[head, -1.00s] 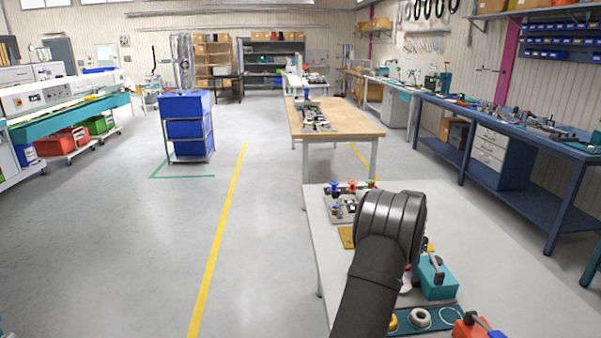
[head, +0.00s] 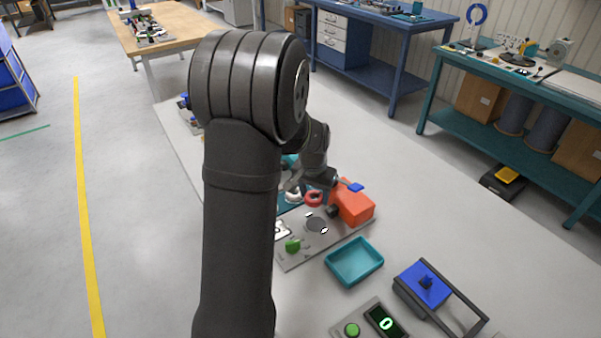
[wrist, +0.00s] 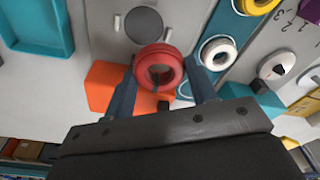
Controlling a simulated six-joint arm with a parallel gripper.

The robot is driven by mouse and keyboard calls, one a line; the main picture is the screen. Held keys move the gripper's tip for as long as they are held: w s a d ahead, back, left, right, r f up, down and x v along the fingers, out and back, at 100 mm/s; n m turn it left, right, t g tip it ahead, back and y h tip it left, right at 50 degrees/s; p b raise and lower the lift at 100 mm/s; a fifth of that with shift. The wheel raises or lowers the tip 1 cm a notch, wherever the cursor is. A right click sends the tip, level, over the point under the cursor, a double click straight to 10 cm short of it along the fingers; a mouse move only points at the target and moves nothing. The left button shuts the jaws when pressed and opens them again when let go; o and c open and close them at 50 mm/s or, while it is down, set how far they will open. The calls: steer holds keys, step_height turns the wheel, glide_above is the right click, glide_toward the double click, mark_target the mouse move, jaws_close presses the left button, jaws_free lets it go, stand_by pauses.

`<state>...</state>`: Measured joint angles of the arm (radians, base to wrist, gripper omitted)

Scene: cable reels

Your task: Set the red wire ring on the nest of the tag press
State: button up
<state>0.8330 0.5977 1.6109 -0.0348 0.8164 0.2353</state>
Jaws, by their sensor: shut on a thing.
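My gripper (wrist: 160,65) is shut on the red wire ring (wrist: 158,53), with one finger on each side of it. In the head view, the red ring (head: 313,205) hangs below my gripper (head: 318,188), beside the tag press (head: 355,206), which has an orange body and a blue lever. The nest, a dark round disc (head: 316,225), lies bare on the press's grey plate (head: 290,262). In the wrist view the nest (wrist: 143,25) shows just beyond the ring, apart from it in the picture. The orange body (wrist: 103,88) lies behind the left finger.
A teal tray (head: 355,275) sits near the plate, which carries a green knob (head: 292,246). A blue-topped device with a frame (head: 425,288) and a display box (head: 385,320) stand nearer. A white ring (wrist: 217,53) and a yellow ring (wrist: 258,5) sit on a teal strip.

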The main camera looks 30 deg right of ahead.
mark_target(317, 223)
steer(key=shift+s+a+f, duration=0.1)
steer(key=shift+s+a, duration=0.05)
steer(key=shift+s, duration=0.4)
steer(key=shift+s+a+f, duration=0.1)
steer(key=shift+s+a, duration=0.05)
steer(key=shift+s, duration=0.4)
steer(key=shift+s+f, duration=0.15)
steer(key=shift+f, duration=2.05)
steer(key=shift+f, duration=0.1)
steer(key=shift+f, duration=1)
steer(key=o, duration=1.1)
steer(key=shift+o, duration=0.2)
steer(key=shift+r, duration=0.15)
step_height(317, 223, up, 8)
steer(key=shift+f, duration=0.1)
